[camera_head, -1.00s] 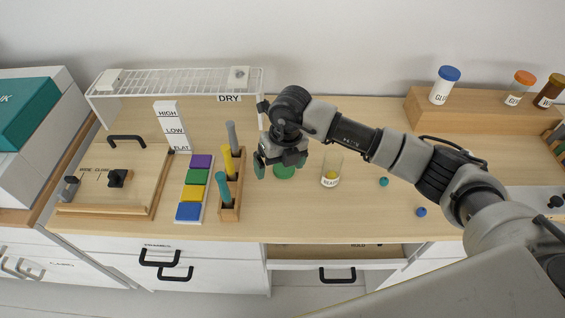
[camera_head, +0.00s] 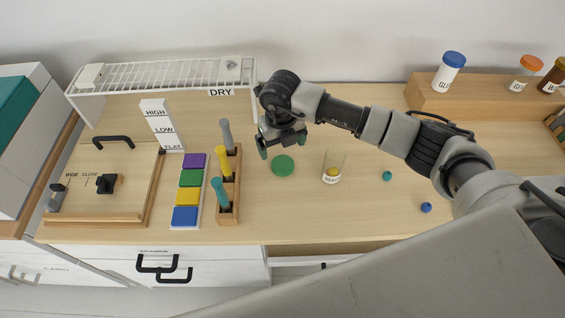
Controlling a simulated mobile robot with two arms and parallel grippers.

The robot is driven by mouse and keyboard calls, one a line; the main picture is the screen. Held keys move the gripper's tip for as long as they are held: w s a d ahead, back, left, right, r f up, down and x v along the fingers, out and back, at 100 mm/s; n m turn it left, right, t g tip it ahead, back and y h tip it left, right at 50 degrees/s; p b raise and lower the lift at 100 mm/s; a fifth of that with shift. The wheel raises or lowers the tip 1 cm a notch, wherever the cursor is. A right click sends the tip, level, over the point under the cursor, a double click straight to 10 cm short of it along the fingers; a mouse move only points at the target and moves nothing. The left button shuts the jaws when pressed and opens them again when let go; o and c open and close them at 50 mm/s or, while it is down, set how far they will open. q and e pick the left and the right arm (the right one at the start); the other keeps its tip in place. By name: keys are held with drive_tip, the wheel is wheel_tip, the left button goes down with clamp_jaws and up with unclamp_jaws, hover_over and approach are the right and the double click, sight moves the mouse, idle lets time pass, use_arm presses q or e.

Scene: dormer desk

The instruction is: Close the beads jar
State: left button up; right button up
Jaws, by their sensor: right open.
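The beads jar (camera_head: 334,167) is a small clear jar with a label and a little yellow at its bottom. It stands upright on the desk with no lid on it. A round green lid (camera_head: 283,166) lies flat on the desk to the left of the jar. My right gripper (camera_head: 283,145) is open and empty, pointing down above and just behind the green lid, apart from it. A teal bead (camera_head: 387,176) and a blue bead (camera_head: 426,207) lie loose to the right of the jar. My left gripper is not in view.
A wooden holder (camera_head: 229,210) with upright tools and a strip of coloured blocks (camera_head: 188,191) stand left of the lid. A wooden riser (camera_head: 480,100) with capped jars is at the back right. A white wire rack (camera_head: 160,75) stands at the back left.

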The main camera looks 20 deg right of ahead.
sight(282, 163)
drive_tip(key=shift+f, duration=1.1)
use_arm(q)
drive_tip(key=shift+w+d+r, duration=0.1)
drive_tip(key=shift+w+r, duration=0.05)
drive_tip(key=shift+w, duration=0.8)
use_arm(e)
drive_tip(key=shift+f+p, duration=0.45)
drive_tip(key=shift+f, duration=2.15)
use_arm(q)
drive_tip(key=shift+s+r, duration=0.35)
use_arm(e)
drive_tip(key=shift+d, duration=0.1)
drive_tip(key=c, duration=1)
